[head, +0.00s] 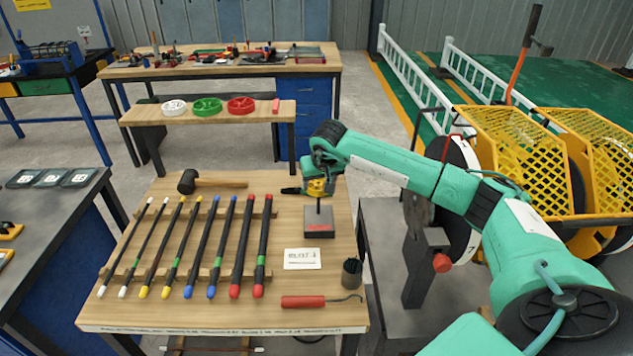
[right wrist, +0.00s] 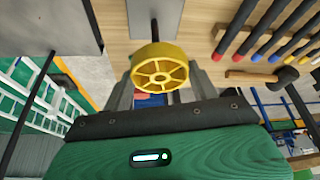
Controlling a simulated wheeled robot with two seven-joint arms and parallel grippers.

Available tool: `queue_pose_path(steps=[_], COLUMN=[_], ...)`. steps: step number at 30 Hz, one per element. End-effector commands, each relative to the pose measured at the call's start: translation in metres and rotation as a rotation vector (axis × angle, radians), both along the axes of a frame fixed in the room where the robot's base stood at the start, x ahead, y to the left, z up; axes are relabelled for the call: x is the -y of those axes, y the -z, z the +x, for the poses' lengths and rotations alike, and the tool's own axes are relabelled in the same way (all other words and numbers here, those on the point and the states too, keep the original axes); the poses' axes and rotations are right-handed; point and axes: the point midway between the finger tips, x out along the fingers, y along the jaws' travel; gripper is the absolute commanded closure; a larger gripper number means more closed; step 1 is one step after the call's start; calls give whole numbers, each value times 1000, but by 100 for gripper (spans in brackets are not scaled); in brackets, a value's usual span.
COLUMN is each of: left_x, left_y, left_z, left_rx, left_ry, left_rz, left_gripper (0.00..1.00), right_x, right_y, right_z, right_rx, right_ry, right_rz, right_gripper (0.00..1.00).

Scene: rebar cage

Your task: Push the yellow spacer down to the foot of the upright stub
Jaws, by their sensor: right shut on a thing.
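The yellow spacer (head: 317,187) is a spoked ring. It also shows in the right wrist view (right wrist: 160,68), between the two fingers of my right gripper (head: 319,182), which is shut on it. The upright stub (head: 318,206) is a dark thin rod rising from a grey block (head: 319,224) on the wooden table. The spacer is at the stub's upper end, well above the block, with bare rod below it. The stub shows in the right wrist view (right wrist: 154,30) too, running to the spacer; whether it passes through the hub is hidden. My left gripper is out of view.
Several colour-tipped bars (head: 205,245) lie on wooden supports left of the block. A mallet (head: 210,182) lies behind them. A white card (head: 302,258), a dark cup (head: 351,272) and a red-handled hook (head: 304,301) are in front. A shelf behind holds white, green and red wheels (head: 207,106).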

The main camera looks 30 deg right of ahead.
Motion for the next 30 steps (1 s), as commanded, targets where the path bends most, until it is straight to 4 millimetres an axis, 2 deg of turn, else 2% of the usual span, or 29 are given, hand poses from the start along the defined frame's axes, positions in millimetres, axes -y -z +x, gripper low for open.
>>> queue_pose_path(steps=[1,21,30], left_x=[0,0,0], left_y=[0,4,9], left_z=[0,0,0], left_rx=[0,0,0], left_ry=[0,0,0], left_rz=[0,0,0], left_gripper=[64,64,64], right_x=[4,7,7], right_y=[-1,-1,5], right_z=[-1,-1,-1], right_rx=[0,0,0], right_ry=[5,4,4], right_rz=[-5,1,1], right_gripper=[68,68,68])
